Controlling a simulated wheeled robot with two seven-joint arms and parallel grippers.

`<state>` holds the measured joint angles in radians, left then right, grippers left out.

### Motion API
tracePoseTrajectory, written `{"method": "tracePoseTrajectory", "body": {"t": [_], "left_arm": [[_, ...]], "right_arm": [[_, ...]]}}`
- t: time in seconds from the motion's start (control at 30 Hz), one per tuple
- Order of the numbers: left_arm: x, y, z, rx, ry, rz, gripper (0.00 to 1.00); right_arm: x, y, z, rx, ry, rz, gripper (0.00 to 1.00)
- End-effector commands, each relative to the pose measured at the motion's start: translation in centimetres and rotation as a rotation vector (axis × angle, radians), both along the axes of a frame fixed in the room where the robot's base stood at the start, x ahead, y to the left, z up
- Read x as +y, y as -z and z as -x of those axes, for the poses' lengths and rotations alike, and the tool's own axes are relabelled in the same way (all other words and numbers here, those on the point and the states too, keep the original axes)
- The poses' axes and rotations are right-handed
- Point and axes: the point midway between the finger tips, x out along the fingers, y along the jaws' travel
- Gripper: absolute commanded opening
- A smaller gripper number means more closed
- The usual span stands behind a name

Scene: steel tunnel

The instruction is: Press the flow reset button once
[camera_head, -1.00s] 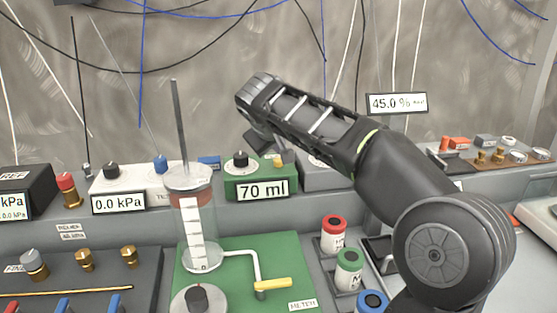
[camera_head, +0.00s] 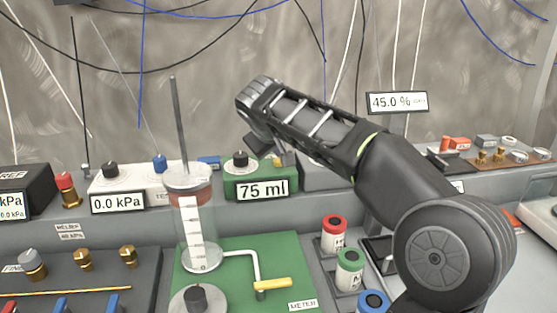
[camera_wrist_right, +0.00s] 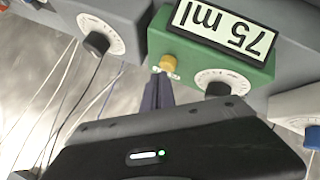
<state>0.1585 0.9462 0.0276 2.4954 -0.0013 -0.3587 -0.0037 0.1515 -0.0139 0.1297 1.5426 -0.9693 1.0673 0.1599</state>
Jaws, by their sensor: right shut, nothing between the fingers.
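The green flow meter box (camera_head: 232,188) stands on the back ledge, its display (camera_head: 262,190) reading 75 ml. It also shows upside down in the right wrist view (camera_wrist_right: 196,62). A black knob (camera_head: 240,160) and a small brass button (camera_head: 279,160) sit on its top. The button (camera_wrist_right: 168,63) is clear in the wrist view. My right gripper (camera_wrist_right: 158,88) is shut and empty, its fingertips right at the button; I cannot tell whether they touch. My left gripper is not in view.
A glass cylinder with a rod (camera_head: 198,230) stands left of the green box on a green mat (camera_head: 285,262). Capped bottles (camera_head: 334,232) stand at front centre. A 0.0 kPa box (camera_head: 128,185) is left, a 45.0 % display (camera_head: 397,102) right. Cables hang behind.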

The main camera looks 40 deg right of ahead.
Motion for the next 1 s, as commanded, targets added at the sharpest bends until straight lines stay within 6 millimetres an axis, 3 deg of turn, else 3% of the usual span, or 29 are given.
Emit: {"method": "tracePoseTrajectory", "body": {"t": [1.0], "left_arm": [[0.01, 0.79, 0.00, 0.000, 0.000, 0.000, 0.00]], "right_arm": [[0.00, 0.96, 0.02, 0.002, 0.001, 0.000, 0.00]]}}
